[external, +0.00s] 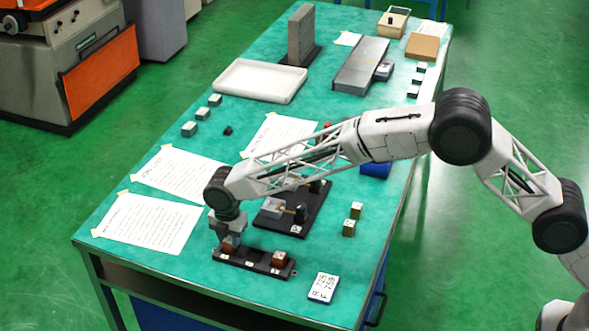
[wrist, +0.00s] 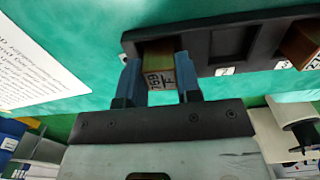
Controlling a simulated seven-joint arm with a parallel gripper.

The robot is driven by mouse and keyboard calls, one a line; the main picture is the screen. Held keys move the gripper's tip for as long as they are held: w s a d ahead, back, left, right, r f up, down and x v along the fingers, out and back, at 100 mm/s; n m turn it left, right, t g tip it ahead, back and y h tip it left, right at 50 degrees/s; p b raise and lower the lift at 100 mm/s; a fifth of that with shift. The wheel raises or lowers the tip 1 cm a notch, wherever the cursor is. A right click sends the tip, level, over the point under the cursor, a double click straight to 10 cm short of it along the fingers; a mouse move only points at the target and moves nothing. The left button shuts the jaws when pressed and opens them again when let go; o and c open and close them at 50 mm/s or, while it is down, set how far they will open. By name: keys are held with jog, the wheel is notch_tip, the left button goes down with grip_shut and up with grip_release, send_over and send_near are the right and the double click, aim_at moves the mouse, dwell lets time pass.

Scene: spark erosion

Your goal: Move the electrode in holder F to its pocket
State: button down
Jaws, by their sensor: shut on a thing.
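My gripper (wrist: 161,88) is shut on the electrode (wrist: 158,68), a small brownish block with a white label reading "769" and "F". The electrode is at one end of the black holder rack (wrist: 195,28); I cannot tell whether it is seated in its pocket or just raised. The middle pocket (wrist: 235,42) looks empty. A copper-brown block (wrist: 303,42) sits at the other end. In the external view, my gripper (external: 231,247) is low at the left end of the rack (external: 252,262), with the brown block (external: 279,258) at the right end.
A black fixture plate (external: 268,222) with a metal block stands just behind the rack. Two small brass-coloured blocks (external: 349,228) stand to its right. Paper sheets (external: 145,222) lie at left. A white tray (external: 260,80) is farther back.

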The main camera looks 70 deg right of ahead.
jog(key=shift+f, duration=0.15)
jog(key=c, duration=0.7)
grip_release()
jog(key=shift+c, duration=0.2)
jog(key=shift+f, duration=0.1)
jog(key=shift+r, duration=3.95)
jog(key=shift+r, duration=0.1)
